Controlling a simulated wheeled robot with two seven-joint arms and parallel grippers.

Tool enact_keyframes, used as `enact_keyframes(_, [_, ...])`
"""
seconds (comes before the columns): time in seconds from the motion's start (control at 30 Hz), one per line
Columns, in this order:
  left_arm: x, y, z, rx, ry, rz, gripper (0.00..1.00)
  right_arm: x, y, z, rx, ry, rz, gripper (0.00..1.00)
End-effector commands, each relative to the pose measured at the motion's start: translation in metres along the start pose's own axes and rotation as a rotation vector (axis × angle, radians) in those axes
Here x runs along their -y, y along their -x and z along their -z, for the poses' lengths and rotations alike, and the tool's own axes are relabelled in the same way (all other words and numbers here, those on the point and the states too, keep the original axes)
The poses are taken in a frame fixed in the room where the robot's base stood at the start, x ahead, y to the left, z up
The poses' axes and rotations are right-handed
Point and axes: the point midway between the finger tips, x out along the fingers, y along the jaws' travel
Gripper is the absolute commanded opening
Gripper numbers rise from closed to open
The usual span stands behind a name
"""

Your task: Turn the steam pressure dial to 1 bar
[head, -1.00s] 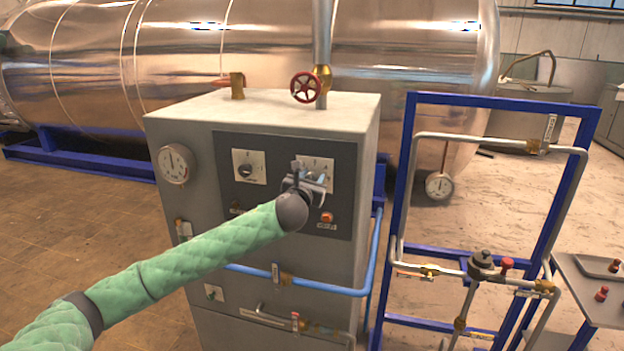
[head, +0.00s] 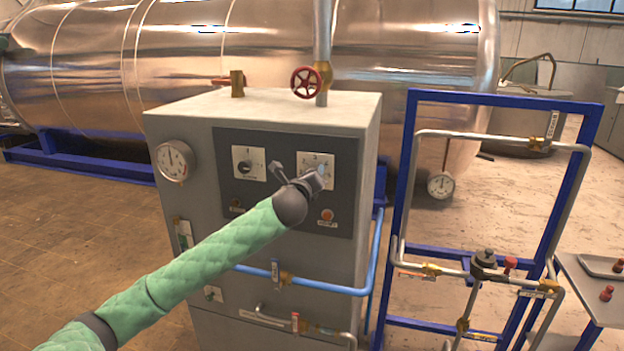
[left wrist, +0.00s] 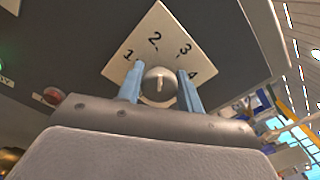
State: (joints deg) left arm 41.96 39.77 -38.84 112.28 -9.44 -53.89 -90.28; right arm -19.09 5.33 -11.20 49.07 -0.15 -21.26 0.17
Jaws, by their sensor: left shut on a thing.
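The dial with a white plate numbered 1 to 4 (head: 325,158) is on the dark panel of the grey cabinet, on the right. In the left wrist view, the plate (left wrist: 157,22) sits tilted behind a round grey knob (left wrist: 158,88). A pale mark on the knob points roughly up in that view, toward the 2 side; the exact setting is unclear. My left gripper (left wrist: 160,90) is shut on the knob, its blue fingers on either side. In the head view the gripper (head: 316,180) hides most of the knob. My right gripper is out of view.
A second dial (head: 248,163) is left of the gripped one. An orange-red light (head: 327,215) is below. A round gauge (head: 174,161) is at the cabinet's left. A red handwheel (head: 306,82) is above. A blue pipe frame (head: 408,150) stands to the right.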

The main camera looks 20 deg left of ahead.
Motion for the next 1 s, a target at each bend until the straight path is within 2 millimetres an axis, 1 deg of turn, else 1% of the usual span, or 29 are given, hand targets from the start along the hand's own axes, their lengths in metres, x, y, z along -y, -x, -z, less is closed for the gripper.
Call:
enact_keyframes(0.03, [-0.001,0.0,0.001,0.002,0.046,0.0,0.13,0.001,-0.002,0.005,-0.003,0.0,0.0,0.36])
enact_keyframes(0.4, [-0.002,0.0,0.001,0.002,0.398,0.0,0.13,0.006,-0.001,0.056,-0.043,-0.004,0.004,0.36])
enact_keyframes(0.6, [-0.003,0.0,0.002,0.002,0.587,0.0,0.13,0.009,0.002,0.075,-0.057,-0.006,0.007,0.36])
enact_keyframes(0.8, [-0.004,0.0,0.001,0.002,0.76,0.0,0.13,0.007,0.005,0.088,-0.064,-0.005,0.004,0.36])
enact_keyframes(1.0, [-0.004,0.0,0.002,0.002,0.897,0.0,0.13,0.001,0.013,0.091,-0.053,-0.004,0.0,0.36])
